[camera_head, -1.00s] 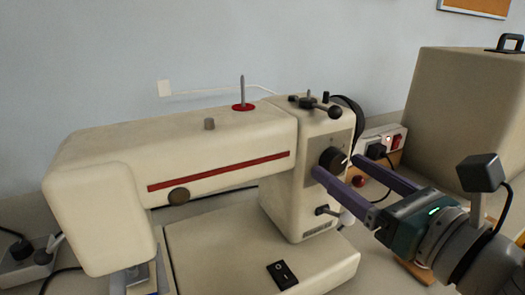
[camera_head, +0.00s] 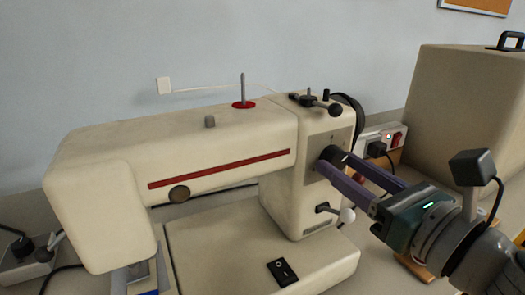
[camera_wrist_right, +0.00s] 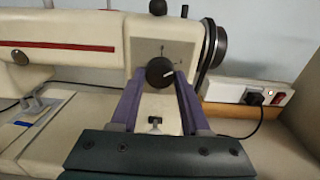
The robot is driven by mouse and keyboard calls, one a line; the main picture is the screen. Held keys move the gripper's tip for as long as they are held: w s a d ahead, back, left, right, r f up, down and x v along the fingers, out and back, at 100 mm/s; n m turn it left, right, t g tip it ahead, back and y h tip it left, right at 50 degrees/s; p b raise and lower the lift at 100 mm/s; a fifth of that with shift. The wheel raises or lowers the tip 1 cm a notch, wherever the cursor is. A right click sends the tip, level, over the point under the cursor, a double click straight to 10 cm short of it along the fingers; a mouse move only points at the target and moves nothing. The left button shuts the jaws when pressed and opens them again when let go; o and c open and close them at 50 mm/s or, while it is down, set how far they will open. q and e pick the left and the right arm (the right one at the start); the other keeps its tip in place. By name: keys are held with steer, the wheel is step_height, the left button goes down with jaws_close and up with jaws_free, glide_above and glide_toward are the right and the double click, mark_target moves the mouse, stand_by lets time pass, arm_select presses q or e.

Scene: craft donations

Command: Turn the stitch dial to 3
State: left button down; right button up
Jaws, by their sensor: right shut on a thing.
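The stitch dial is a round black knob (camera_wrist_right: 159,72) on the grey plate at the right end of the cream sewing machine (camera_head: 110,190). In the right wrist view a white pointer line on it points up and to the right; the marks around it are too small to read. My right gripper (camera_head: 331,160) has its two purple fingers on either side of the dial, shut on it. In the head view the near finger partly hides the dial. My left gripper is not in view.
A lever with a white ball end (camera_head: 347,215) sticks out just below the dial. A power strip (camera_head: 385,141) lies behind the fingers, and a large beige case (camera_head: 460,110) stands at the right.

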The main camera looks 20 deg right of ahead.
jaws_close()
steer(key=m+p, duration=0.1)
steer(key=m, duration=0.4)
steer(key=shift+r+m, duration=0.1)
steer(key=shift+m, duration=0.2)
steer(key=m+p, duration=0.1)
steer(key=m, duration=0.5)
steer(key=shift+a+p, duration=0.1)
steer(key=shift+p, duration=0.2)
steer(key=m+p, duration=0.2)
steer(key=m, duration=0.4)
steer(key=shift+r+m, duration=0.15)
steer(key=shift+m, duration=0.15)
steer(key=m+p, duration=0.1)
steer(key=m, duration=0.4)
steer(key=shift+m, duration=0.4)
steer(key=o, duration=1.2)
jaws_free()
